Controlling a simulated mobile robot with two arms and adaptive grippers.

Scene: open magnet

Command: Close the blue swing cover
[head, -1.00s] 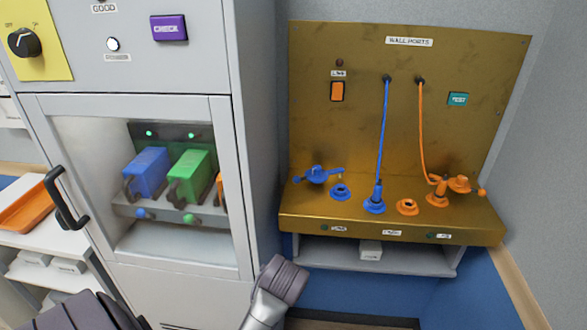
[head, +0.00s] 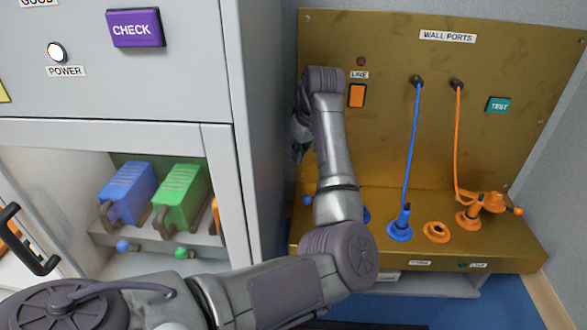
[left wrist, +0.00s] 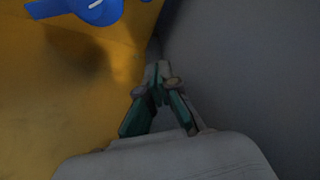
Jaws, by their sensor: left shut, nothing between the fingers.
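The blue swing cover is mostly hidden behind my left arm in the head view; a blue knob (head: 308,201) shows at the arm's left edge. In the left wrist view a blue part, apparently the cover (left wrist: 75,10), shows at the upper left, cut off by the edge. The blue port (head: 367,214) peeks out right of my arm. My left gripper (left wrist: 157,78) is shut and empty, apart from the blue part. In the head view it is mostly hidden behind its wrist, left of the panel. My right gripper is not in view.
The brass wall panel (head: 390,150) has a grey cabinet (head: 180,70) close on its left. A blue plug (head: 400,225) with a hanging cable stands right of my arm. An orange port (head: 436,231) and orange plug (head: 468,215) with cable are further right.

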